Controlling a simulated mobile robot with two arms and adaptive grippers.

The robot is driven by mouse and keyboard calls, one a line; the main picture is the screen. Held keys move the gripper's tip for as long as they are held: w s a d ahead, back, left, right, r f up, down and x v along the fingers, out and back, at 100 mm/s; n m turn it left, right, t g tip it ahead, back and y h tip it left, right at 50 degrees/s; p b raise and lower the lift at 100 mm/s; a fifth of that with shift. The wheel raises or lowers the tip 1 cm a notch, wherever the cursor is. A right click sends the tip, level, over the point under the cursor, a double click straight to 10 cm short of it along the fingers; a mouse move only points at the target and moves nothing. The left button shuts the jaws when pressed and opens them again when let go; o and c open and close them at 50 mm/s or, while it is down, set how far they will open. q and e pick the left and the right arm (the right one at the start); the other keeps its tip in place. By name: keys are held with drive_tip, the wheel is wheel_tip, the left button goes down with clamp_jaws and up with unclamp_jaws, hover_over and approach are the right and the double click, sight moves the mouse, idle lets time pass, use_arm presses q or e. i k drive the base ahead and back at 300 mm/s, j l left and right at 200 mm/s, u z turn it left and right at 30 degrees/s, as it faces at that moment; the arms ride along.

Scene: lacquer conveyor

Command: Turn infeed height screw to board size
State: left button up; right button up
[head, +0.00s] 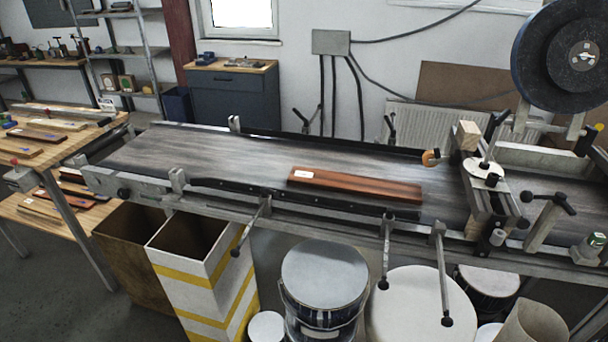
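A reddish-brown board (355,186) with a small white label at its left end lies flat on the grey conveyor belt (230,153). To its right, a crosswise infeed frame (486,205) spans the belt. I cannot tell for certain which of these is the height screw. The board is apart from the frame. Neither of my grippers shows in the head view.
A large dark wheel (565,55) stands above the belt at the right. Black-knobbed clamp levers (387,250) stick out along the front rail. Paint drums (325,275) and a yellow-striped bin (200,262) stand below. A bench with boards (85,135) is at the left.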

sight(499, 122)
drive_tip(key=i+l, duration=0.45)
drive_tip(key=l, duration=0.3)
drive_tip(key=i+l+u, duration=0.1)
drive_tip(key=i+l, duration=0.15)
drive_tip(key=l, duration=0.1)
